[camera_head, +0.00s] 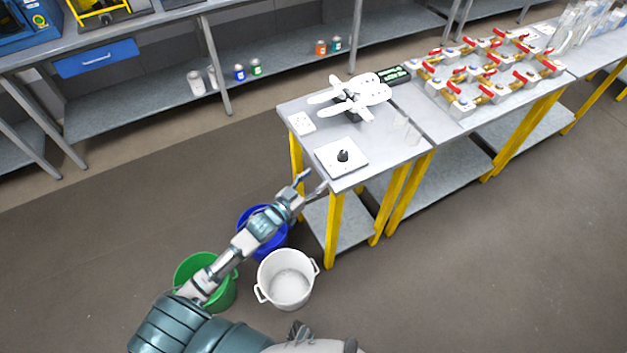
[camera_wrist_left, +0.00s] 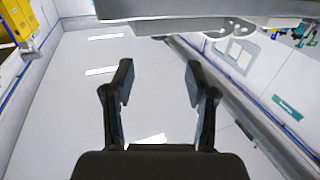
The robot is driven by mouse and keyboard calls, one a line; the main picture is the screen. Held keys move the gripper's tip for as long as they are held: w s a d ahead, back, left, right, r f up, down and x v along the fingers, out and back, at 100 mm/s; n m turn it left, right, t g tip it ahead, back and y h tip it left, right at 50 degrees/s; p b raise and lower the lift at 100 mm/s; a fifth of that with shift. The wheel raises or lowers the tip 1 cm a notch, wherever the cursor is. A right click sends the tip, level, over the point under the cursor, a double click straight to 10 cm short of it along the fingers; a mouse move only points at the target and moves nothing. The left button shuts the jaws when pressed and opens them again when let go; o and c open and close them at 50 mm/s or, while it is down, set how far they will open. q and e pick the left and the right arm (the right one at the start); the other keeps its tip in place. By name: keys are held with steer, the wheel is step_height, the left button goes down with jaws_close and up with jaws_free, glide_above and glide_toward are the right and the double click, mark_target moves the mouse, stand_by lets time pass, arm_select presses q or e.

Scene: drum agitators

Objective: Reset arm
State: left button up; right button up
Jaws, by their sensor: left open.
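My left arm reaches up from the bottom of the head view. Its gripper (camera_head: 311,184) is open and empty, just left of the near corner of the small table (camera_head: 395,152). In the left wrist view the two fingers of the gripper (camera_wrist_left: 160,85) stand wide apart with nothing between them. On the small table are a white plate with a black knob (camera_head: 343,156) and a white device with several paddle-like arms (camera_head: 352,94). My right gripper is not in view.
Blue (camera_head: 246,214), green (camera_head: 225,292) and white (camera_head: 286,285) buckets stand on the floor around my left arm. A long bench to the right holds several red-handled valves (camera_head: 490,62). A shelved bench (camera_head: 150,110) runs along the back. Floor at lower right is clear.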

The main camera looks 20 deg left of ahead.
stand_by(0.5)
arm_select(q)
steer(key=s+a+f+n+g+y, duration=0.1)
steer(key=s+a+f+g+y, duration=0.2)
steer(key=f, duration=1.1)
steer(key=s+f+n+g+y, duration=0.1)
steer(key=s+f+g, duration=0.4)
steer(key=f, duration=1)
steer(key=s+d+f+g, duration=0.1)
steer(key=s+f+g, duration=0.1)
steer(key=s+f, duration=0.5)
steer(key=s+d+f+g+y, duration=0.1)
steer(key=s+d+f+g, duration=0.1)
steer(key=s+f, duration=0.6)
steer(key=s+d+f+g, duration=0.1)
steer(key=s+f+g, duration=0.2)
steer(key=s+f, duration=0.4)
steer(key=s, duration=0.9)
steer(key=shift+d+f+m+g, duration=0.3)
steer(key=shift+d+g, duration=0.05)
steer(key=shift+g, duration=0.05)
